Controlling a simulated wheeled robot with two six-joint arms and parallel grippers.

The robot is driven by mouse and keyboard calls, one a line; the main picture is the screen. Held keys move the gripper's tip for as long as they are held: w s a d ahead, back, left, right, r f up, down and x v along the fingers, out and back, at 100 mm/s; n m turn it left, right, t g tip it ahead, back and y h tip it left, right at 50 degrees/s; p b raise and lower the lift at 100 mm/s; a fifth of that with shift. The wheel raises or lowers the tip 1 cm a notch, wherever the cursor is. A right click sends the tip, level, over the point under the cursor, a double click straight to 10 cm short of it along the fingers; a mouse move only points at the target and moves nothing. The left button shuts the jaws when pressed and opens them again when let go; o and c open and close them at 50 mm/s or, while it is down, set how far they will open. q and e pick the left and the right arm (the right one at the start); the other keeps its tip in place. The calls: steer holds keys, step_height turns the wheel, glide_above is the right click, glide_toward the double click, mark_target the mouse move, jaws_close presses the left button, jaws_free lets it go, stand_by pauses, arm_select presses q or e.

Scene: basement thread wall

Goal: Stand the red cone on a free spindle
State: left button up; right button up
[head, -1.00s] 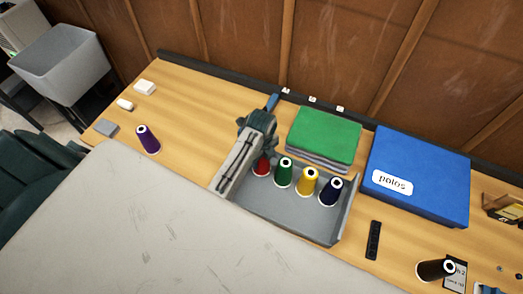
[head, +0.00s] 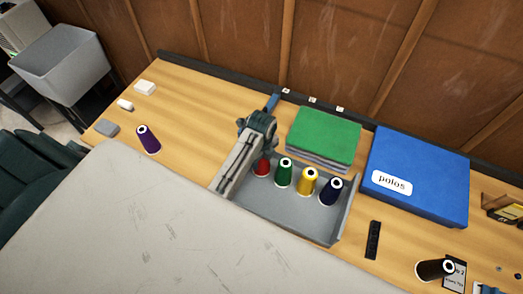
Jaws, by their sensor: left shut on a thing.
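The red cone (head: 262,168) stands in a grey tray (head: 290,209), at the left end of a row of cones. Its upper part is hidden behind my left gripper (head: 261,152), which is shut on it from above. The fingertips are mostly hidden by my own wrist and arm. In the same row stand a green cone (head: 284,174), a yellow cone (head: 306,183) and a dark navy cone (head: 331,191). No spindle can be made out clearly in this view. My right gripper is not in view.
A purple cone (head: 149,140) stands at the left of the wooden bench. A green folded stack (head: 324,136) and a blue box (head: 420,175) marked "polos" sit behind the tray. The bench left of the tray is mostly clear.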

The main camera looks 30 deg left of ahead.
arm_select(q)
steer(key=shift+f, duration=0.15)
steer(key=shift+f, duration=0.15)
steer(key=o, duration=1.1)
step_height(320, 180, up, 8)
steer(key=b, duration=0.2)
steer(key=shift+w+b, duration=0.1)
steer(key=shift+b, duration=0.2)
step_height(320, 180, up, 3)
steer(key=shift+p, duration=0.85)
steer(key=shift+f, duration=0.1)
